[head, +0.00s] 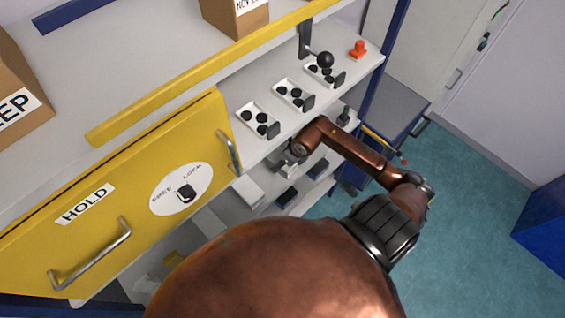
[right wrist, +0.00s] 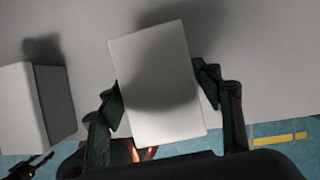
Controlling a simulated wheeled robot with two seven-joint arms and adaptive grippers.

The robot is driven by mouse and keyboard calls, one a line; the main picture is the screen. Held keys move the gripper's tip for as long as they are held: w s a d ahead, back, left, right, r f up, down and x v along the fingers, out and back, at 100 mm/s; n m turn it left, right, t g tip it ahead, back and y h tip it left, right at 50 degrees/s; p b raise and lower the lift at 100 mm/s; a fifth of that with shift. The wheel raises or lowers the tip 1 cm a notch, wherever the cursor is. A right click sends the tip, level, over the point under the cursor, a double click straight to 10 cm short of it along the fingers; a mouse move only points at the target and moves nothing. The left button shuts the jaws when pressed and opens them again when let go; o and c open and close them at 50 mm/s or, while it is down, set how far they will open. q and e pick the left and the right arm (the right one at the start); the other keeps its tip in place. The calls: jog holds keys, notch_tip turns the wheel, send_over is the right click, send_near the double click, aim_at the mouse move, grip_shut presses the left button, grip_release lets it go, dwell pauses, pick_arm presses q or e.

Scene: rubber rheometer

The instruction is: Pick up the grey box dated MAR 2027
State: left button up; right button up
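In the right wrist view, a pale grey box (right wrist: 155,90) lies between the two dark fingers of my right gripper (right wrist: 160,85). One finger is close against each long side; I cannot tell whether they press on it. No date shows on its visible face. A second pale grey box (right wrist: 20,105) stands to the left on the same grey shelf. In the head view, my right arm reaches to the lower shelf, where the gripper (head: 288,158) is partly hidden by the shelf above. A pale box (head: 249,190) shows there. My left gripper is not in view.
Above are a yellow HOLD panel (head: 95,235) with handles and an upper shelf with white trays (head: 257,118) of black pieces. Dark blocks (head: 287,196) sit low on the shelving. A blue post (head: 372,90) bounds its right end. Teal floor (head: 460,220) is open to the right.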

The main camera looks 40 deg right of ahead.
jog(key=c, duration=1.3)
jog(key=shift+c, duration=0.2)
jog(key=shift+r, duration=0.1)
